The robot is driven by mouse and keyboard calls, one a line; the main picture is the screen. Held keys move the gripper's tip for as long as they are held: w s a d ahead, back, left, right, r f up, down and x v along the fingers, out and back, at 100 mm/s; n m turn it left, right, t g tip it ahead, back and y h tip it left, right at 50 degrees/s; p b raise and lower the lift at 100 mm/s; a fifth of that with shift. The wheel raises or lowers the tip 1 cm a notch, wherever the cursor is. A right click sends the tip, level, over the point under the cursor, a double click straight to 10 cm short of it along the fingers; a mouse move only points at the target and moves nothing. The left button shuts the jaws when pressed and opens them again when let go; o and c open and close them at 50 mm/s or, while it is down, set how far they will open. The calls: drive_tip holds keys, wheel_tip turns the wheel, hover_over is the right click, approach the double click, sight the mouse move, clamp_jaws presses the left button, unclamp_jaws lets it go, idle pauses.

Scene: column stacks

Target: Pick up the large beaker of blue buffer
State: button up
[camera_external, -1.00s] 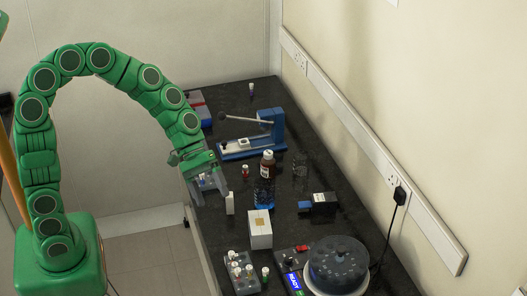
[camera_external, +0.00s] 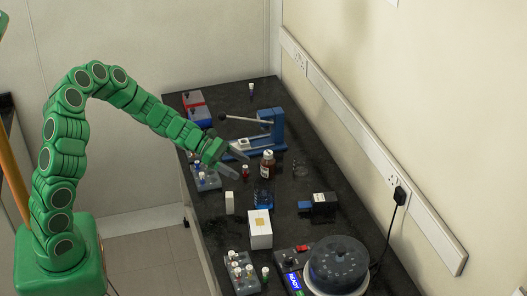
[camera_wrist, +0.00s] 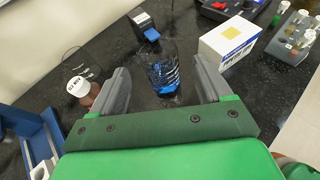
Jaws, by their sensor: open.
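The large beaker of blue buffer (camera_external: 263,198) stands on the black bench, a clear vessel with blue liquid low inside. A brown bottle with a white cap (camera_external: 267,163) stands just behind it. My gripper (camera_external: 238,164) is open and empty, to the left of the beaker and above the bench. In the wrist view its two grey fingers (camera_wrist: 163,85) are spread wide.
A white box (camera_external: 260,230) stands in front of the beaker. The brown bottle (camera_wrist: 80,88) is close to the left finger in the wrist view. A small black device with a blue front (camera_external: 318,204) sits to the right. A blue press (camera_external: 268,125) stands behind.

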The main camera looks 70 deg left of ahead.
drive_tip(key=f, duration=0.1)
approach(256, 193)
drive_tip(key=w+f, duration=0.1)
drive_tip(key=f, duration=0.1)
drive_tip(key=w+a+f, duration=0.1)
drive_tip(key=shift+w+a+f, duration=0.15)
drive_tip(key=shift+w+f, duration=0.1)
drive_tip(key=shift+f, duration=0.15)
drive_tip(key=shift+w+f, duration=0.1)
drive_tip(key=shift+f, duration=0.2)
drive_tip(key=shift+x, duration=3.65)
drive_tip(key=c, duration=0.8)
drive_tip(key=shift+r, duration=0.15)
